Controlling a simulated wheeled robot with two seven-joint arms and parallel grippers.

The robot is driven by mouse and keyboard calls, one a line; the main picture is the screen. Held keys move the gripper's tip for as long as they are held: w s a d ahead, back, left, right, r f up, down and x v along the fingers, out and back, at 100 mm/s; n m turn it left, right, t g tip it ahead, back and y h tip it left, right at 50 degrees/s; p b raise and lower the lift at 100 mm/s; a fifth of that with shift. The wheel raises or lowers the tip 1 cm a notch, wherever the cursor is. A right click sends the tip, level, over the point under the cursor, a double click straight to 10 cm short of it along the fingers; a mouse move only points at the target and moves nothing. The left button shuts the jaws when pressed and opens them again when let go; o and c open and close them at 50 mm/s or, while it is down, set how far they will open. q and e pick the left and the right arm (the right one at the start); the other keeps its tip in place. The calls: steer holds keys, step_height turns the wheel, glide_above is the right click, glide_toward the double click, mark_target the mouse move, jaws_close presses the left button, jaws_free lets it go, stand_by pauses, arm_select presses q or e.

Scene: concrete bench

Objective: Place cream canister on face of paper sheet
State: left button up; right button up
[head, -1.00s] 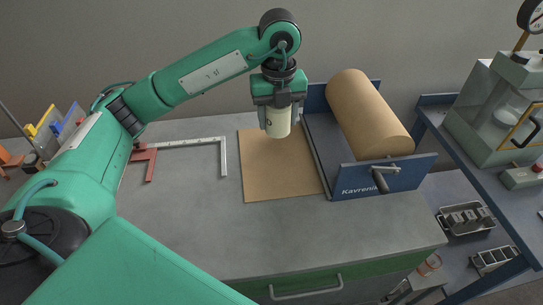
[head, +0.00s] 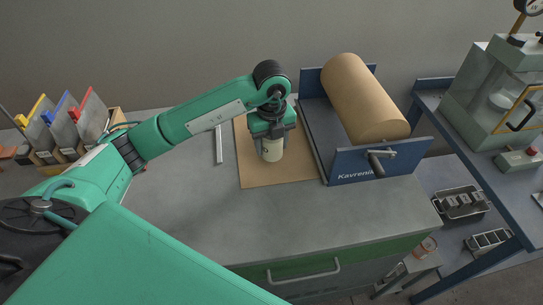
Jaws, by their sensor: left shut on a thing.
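The cream canister (head: 272,151) is upright over the brown paper sheet (head: 275,175), which lies flat on the grey bench. My left gripper (head: 272,142) is shut on the canister from above, with its fingers on either side. The canister's base appears very close to the sheet; I cannot tell whether it touches. The arm hides part of the sheet's far half. My right gripper is not in view.
A blue paper-roll dispenser (head: 359,165) with a large brown roll (head: 362,98) stands right of the sheet. A pale metal square (head: 219,147) lies to the left, partly hidden by my arm. The bench front (head: 200,220) is clear.

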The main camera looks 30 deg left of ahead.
arm_select(q)
steer(key=shift+f, duration=0.7)
step_height(320, 180, down, 4)
steer(key=shift+f, duration=0.1)
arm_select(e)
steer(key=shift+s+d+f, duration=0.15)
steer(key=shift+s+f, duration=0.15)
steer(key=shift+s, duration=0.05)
arm_select(q)
steer(key=shift+f, duration=0.15)
